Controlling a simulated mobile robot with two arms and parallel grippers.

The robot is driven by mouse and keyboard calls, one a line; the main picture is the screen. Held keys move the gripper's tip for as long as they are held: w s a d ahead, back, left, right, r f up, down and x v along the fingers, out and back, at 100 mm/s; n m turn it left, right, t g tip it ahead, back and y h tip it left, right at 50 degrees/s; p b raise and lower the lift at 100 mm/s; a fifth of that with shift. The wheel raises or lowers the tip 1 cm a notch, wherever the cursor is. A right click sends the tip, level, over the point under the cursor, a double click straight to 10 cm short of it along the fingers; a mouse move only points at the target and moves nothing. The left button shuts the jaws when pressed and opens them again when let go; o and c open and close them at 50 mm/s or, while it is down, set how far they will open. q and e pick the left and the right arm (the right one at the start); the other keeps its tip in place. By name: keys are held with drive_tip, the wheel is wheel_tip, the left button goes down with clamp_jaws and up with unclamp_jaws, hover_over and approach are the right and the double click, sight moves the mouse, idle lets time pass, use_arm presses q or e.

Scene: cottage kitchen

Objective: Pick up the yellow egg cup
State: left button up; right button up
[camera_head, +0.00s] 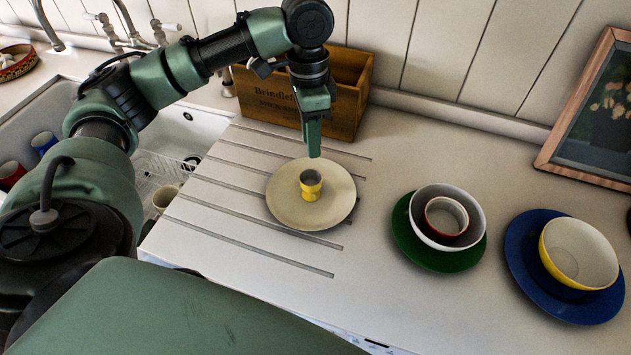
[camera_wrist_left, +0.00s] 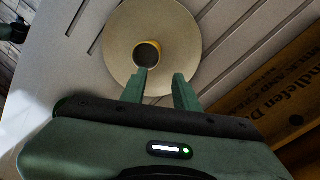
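The yellow egg cup (camera_head: 310,186) stands upright on a cream plate (camera_head: 283,206) on the grooved drainer; its inside looks grey. In the left wrist view the egg cup (camera_wrist_left: 154,46) shows beyond the fingertips, on the plate (camera_wrist_left: 120,62). My left gripper (camera_head: 314,152) points down above the far side of the plate, apart from the cup. In the left wrist view its two fingers (camera_wrist_left: 160,76) are spread with nothing between them. My right gripper is in neither view.
A wooden crate (camera_head: 272,104) stands close behind my left gripper. To the right are a green plate (camera_head: 425,252) with nested bowls, a blue plate (camera_head: 530,270) with a yellow bowl (camera_head: 575,255), and a picture frame (camera_head: 560,145). The sink (camera_head: 190,130) with cups is at left.

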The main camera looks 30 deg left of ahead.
sight(310, 179)
use_arm(q)
drive_tip(key=f, duration=0.3)
drive_tip(key=s+f+p, duration=0.1)
drive_tip(key=f, duration=0.2)
drive_tip(key=shift+s+f, duration=0.2)
drive_tip(key=shift+f, duration=0.2)
clamp_jaws()
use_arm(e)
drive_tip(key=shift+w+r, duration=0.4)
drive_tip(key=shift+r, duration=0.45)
